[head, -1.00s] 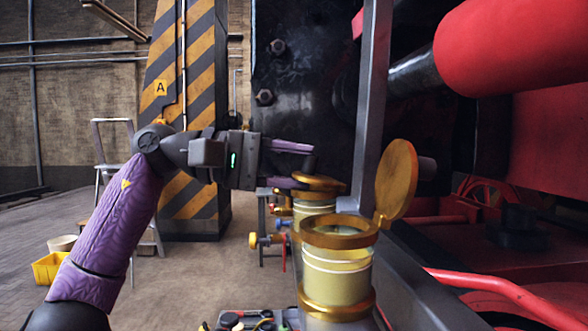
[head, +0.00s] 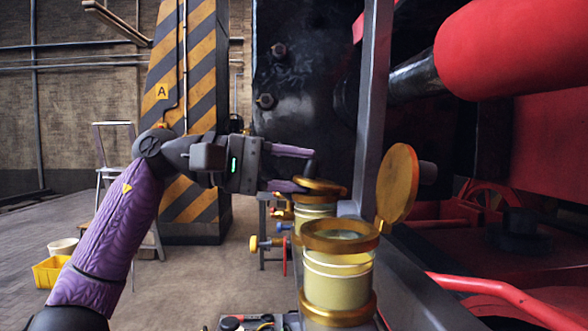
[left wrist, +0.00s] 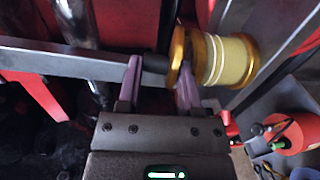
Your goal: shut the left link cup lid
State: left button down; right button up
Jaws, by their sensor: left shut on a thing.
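The left link cup (head: 314,210), a cream cylinder with gold rims, stands beyond a second, nearer cup. Its gold lid (head: 320,186) lies over its top, slightly tilted in the picture; I cannot tell whether it sits flush. My right gripper is out of view.
The nearer cup (head: 338,275) has its round gold lid (head: 398,185) standing open. A grey upright bar (head: 371,100) rises just behind the cups. Red pipes and machinery (head: 510,50) fill the right. A striped pillar (head: 185,80) stands behind my left arm.

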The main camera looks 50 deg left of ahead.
pick_arm(q)
jog(key=shift+f, duration=0.15)
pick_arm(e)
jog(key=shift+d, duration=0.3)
pick_arm(q)
jog(key=shift+c, duration=2)
grip_release()
jog(key=r+v, duration=0.1)
jog(key=v, duration=0.7)
jog(key=shift+s+a, duration=0.2)
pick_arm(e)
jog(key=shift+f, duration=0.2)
pick_arm(q)
jog(key=shift+r, duration=0.15)
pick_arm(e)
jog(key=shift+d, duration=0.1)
pick_arm(q)
jog(key=p+v, duration=0.1)
jog(key=v, duration=0.9)
jog(key=shift+p, duration=0.3)
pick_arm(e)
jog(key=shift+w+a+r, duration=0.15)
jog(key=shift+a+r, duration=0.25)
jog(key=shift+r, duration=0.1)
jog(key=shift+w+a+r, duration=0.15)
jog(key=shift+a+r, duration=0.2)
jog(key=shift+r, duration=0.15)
